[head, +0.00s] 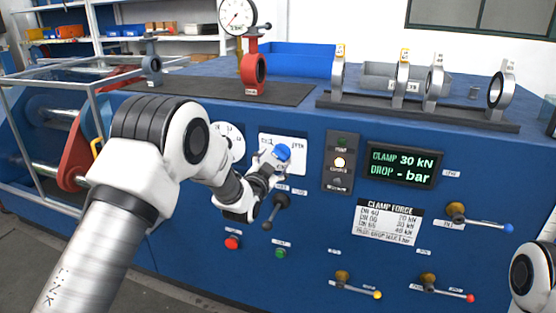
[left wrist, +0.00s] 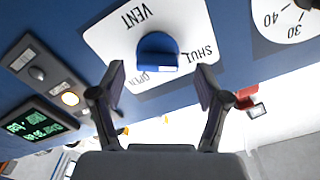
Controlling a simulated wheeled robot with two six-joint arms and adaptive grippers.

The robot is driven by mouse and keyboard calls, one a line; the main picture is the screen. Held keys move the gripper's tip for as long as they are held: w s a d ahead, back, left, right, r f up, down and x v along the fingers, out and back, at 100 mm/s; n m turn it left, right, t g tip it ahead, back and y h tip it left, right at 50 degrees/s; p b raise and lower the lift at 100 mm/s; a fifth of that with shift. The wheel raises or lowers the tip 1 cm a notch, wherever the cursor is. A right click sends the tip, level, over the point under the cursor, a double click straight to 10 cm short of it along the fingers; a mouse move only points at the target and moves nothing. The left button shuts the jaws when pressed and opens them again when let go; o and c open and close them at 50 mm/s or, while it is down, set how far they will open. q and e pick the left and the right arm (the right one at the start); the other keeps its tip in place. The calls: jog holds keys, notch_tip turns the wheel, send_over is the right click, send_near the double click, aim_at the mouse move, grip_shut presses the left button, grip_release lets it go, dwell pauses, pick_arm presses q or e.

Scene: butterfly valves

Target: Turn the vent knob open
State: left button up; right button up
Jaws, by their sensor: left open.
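The vent knob is a round blue knob (left wrist: 157,55) on a white plate (left wrist: 110,40) marked VENT, SHUT and OPEN. In the left wrist view it lies just beyond and between my fingertips, with no finger seen touching it. In the head view the knob (head: 282,152) shows on the blue front panel, partly behind my gripper. My left gripper (left wrist: 160,85) is open and empty, its two dark fingers spread toward the knob. It also shows in the head view (head: 272,165). My right gripper is not in view; only a piece of my right arm shows at the right edge.
A black-handled lever (head: 275,210) sits just below the knob, near my gripper. Red (head: 232,243) and green (head: 280,252) buttons are lower. A display (head: 402,165) and levers with blue, yellow and red tips lie to the right.

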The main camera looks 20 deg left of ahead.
aim_at(277, 157)
pick_arm(q)
jog(key=w, duration=0.3)
jog(key=shift+d, duration=0.35)
jog(key=shift+w+a, duration=0.1)
jog(key=shift+w, duration=0.2)
jog(key=c, duration=0.7)
jog(key=shift+s+r, duration=0.1)
jog(key=shift+s, duration=0.05)
jog(key=c, duration=0.5)
jog(key=shift+o, duration=0.2)
